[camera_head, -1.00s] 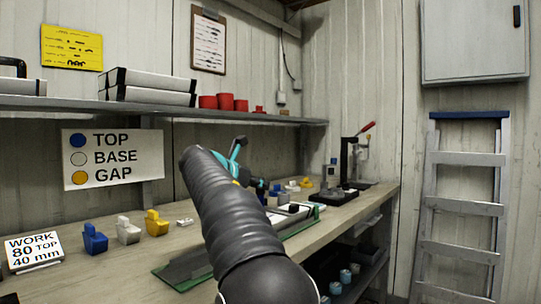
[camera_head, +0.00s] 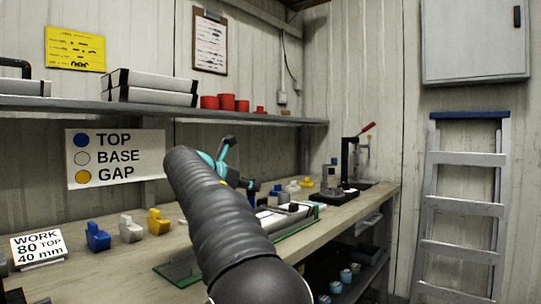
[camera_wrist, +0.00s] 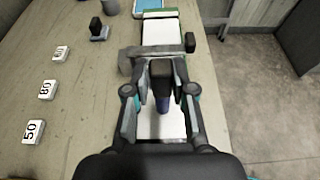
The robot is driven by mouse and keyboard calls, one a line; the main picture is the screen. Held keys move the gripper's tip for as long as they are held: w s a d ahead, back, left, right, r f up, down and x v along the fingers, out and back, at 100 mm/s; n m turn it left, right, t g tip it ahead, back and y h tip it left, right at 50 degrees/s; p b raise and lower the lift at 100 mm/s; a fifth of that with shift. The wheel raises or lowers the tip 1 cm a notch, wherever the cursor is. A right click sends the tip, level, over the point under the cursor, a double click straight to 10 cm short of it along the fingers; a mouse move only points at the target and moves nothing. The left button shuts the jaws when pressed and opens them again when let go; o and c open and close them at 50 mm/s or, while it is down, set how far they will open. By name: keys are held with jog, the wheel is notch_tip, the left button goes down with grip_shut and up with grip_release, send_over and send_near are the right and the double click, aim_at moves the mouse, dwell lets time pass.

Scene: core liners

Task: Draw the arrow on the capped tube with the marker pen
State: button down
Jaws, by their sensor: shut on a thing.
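My gripper (camera_wrist: 160,90) is shut on a dark-topped, blue-bodied pen (camera_wrist: 163,102), which looks like the marker pen and stands between the fingers in the wrist view. In the head view my gripper (camera_head: 250,184) is partly hidden behind my arm, over the bench. Below it a pale, long piece (camera_wrist: 161,33) lies in a green-based holder (camera_head: 171,274); it seems to be the capped tube, and dark clamp-like parts cross it. My gripper and the pen hide much of it. I cannot tell whether the pen touches it, and no arrow can be made out.
Blue (camera_head: 97,236), white (camera_head: 130,230) and yellow (camera_head: 157,222) blocks stand on the bench left of my arm. A card (camera_head: 37,248) reads WORK 80 TOP 40 mm. Number cards (camera_wrist: 47,89) lie left of the holder. A black press (camera_head: 347,160) stands farther back. A shelf (camera_head: 200,113) overhangs the bench.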

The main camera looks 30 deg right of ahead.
notch_tip(320, 180, up, 8)
jog(key=a, duration=0.2)
jog(key=shift+s, duration=0.4)
dwell(1.4)
dwell(1.0)
